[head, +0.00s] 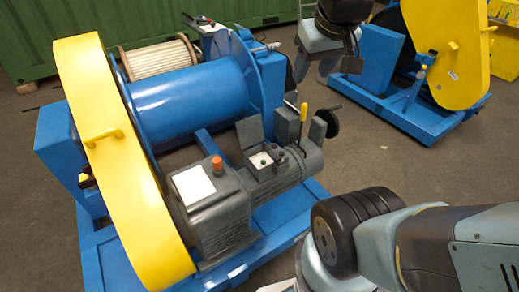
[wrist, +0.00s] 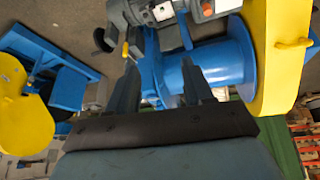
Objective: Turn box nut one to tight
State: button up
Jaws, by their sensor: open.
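The grey motor (head: 215,208) sits on the blue frame, and its small terminal box (head: 262,161) stands open with a raised lid. A few small dark nuts or studs show on its pale inside; I cannot tell which is box nut one. The open box also shows at the top of the wrist view (wrist: 163,12). My gripper (head: 314,70) hangs above and to the right of the box in the head view, apart from it. In the wrist view its two dark fingers (wrist: 157,72) are spread, with nothing seen between them.
A yellow guard (head: 115,160) and blue drum (head: 190,100) stand left of and behind the motor. A yellow-tipped lever (head: 303,112) and dark round wheel (head: 331,122) rise beside the box. A second winch (head: 445,50) stands back right. Bare floor lies between.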

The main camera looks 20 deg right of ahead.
jog(key=w+f+n+g, duration=0.1)
jog(key=w+f+n, duration=0.15)
jog(key=w, duration=0.45)
jog(key=w+f+n+g, duration=0.1)
jog(key=w+f+n, duration=0.15)
jog(key=w, duration=0.35)
jog(key=n+g, duration=0.3)
jog(key=n, duration=1.2)
send_over(264, 161)
notch_tip(264, 161, down, 40)
notch_tip(264, 161, down, 15)
jog(key=shift+w+d, duration=0.15)
grip_shut()
